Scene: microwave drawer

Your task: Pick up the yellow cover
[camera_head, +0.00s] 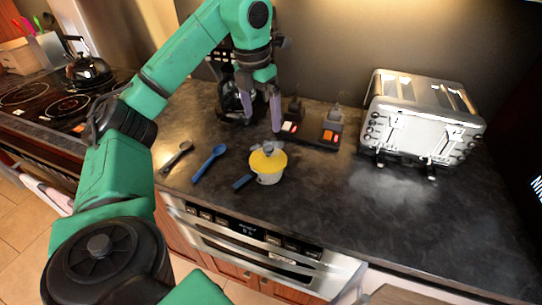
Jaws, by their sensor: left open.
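The yellow cover (268,160) sits on a small white pot (268,178) with a blue handle, on the dark counter. A greyish knob shows on top of the cover. My left gripper (262,112) hangs above and behind the cover, apart from it. Its fingers point down and are open, with nothing seen between them. My right gripper is not in view.
A blue spoon (209,163) and a dark spoon (176,157) lie left of the pot. A power strip (316,136) with plugs lies behind it to the right. A silver toaster (420,118) stands at right. The front right counter is clear.

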